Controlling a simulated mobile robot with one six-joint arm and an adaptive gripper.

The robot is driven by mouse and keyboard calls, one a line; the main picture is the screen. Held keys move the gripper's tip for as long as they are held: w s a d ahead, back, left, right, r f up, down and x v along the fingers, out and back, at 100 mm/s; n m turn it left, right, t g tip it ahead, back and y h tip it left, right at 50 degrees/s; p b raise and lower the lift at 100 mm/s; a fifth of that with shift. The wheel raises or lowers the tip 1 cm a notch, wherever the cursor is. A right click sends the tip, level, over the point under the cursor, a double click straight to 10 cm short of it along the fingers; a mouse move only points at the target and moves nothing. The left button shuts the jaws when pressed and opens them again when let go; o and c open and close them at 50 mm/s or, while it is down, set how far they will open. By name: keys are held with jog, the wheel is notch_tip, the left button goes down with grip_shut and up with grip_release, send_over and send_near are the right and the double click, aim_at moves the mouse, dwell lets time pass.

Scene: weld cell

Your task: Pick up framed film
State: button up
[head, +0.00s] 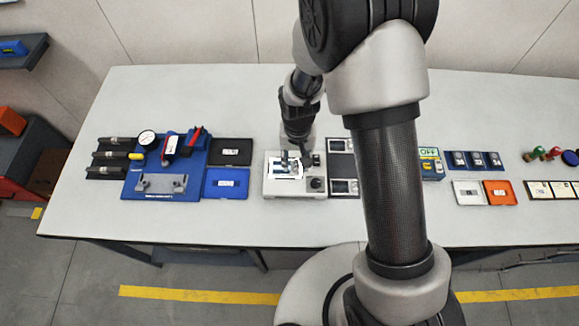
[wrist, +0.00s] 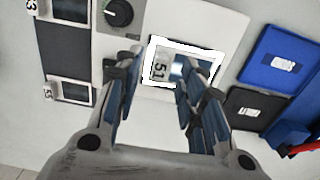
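A small framed film with a "51" label (wrist: 160,68) lies on the bright lit window of a white light box (wrist: 206,19). In the head view the light box (head: 280,189) stands mid-table. My gripper (wrist: 155,66) points down over the lit window, its two fingers apart. One finger is at the left edge of the window and the other covers part of its lower right. The fingers hide part of the film, and I cannot tell whether they touch it. In the head view my gripper (head: 293,160) is small and partly blends with the box.
A dark rack (head: 341,146) with framed pieces stands right of the light box. Blue (head: 226,190) and black (head: 231,146) trays lie to its left. A knob (wrist: 118,13) sits on the box. The table's front strip is clear.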

notch_tip(320, 180, down, 3)
jog(key=shift+r, duration=0.1)
jog(key=shift+c, duration=0.2)
grip_shut()
